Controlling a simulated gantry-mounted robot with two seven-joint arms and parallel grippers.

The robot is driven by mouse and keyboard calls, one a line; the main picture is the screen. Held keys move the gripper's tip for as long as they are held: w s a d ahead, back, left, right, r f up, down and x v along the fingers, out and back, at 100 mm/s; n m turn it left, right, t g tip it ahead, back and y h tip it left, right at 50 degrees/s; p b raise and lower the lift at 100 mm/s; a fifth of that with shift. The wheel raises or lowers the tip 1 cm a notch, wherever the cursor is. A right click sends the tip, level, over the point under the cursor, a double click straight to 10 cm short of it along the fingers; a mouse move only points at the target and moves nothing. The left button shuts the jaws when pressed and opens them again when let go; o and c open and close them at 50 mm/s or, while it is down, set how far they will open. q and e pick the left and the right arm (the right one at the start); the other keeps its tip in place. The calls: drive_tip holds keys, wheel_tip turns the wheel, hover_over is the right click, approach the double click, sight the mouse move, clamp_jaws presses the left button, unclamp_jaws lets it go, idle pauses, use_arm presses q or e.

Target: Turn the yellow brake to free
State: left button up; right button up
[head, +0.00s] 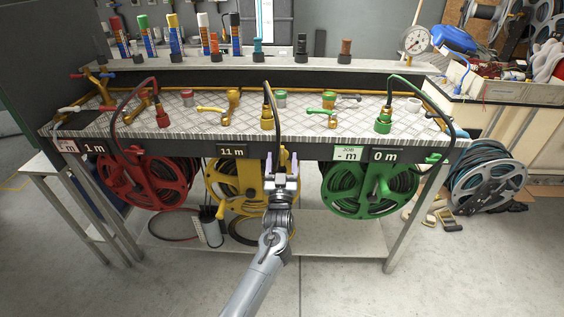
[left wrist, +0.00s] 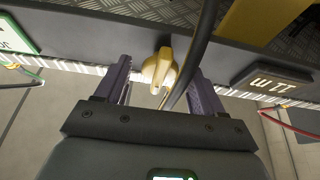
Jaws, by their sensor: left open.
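The yellow brake (left wrist: 160,68) is a small knob with a lever on the bench's front edge in the left wrist view. My left gripper (left wrist: 162,82) is open, with its two purple fingers on either side of the knob. I cannot tell whether they touch it. In the head view my left gripper (head: 282,162) is at the front edge, right of the "11 m" plate (head: 232,151), and hides most of the brake. The yellow reel (head: 232,185) hangs below. My right gripper is not in view.
A dark hose (left wrist: 196,50) passes close beside the brake. A red reel (head: 150,182) hangs to the left and a green reel (head: 358,190) to the right. Valves and hose fittings stand on the bench top (head: 190,122). The floor in front (head: 345,290) is clear.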

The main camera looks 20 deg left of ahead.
use_arm(q)
drive_tip(key=shift+s, duration=0.1)
drive_tip(key=shift+s+p, duration=0.15)
drive_tip(key=shift+p, duration=0.25)
drive_tip(key=p+v, duration=0.6)
drive_tip(key=v, duration=0.4)
drive_tip(key=shift+s+f, duration=0.15)
drive_tip(key=shift+f, duration=0.05)
